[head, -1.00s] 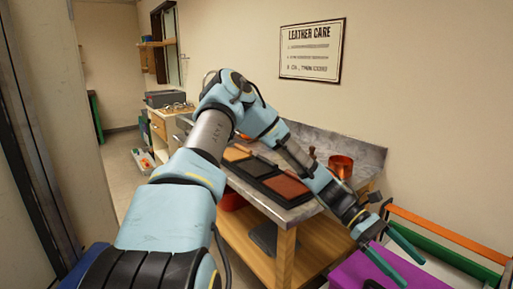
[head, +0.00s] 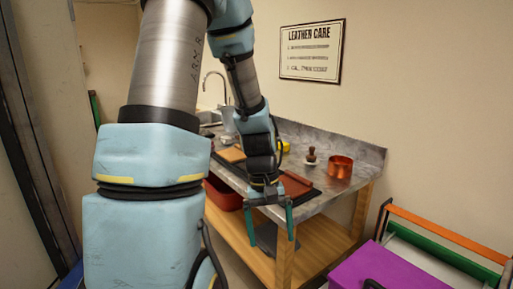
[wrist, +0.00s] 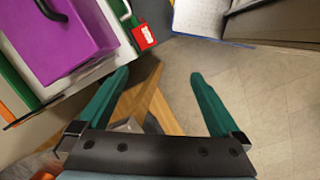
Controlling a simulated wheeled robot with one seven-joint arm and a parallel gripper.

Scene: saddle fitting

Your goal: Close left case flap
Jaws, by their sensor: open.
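A purple panel with a dark handle (head: 365,268) is at the lower right of the head view, beside a pale frame with green and orange bars (head: 450,240). The purple panel also shows at the upper left of the wrist view (wrist: 65,45). I cannot tell which part is the left case flap, or whether it is open. My gripper (head: 270,222) is open and empty, pointing down in front of the workbench, left of the purple panel and apart from it. Its green fingers also show in the wrist view (wrist: 161,76).
A red bin (head: 222,193) is below. In the wrist view, bare floor (wrist: 255,90) lies right of the fingers.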

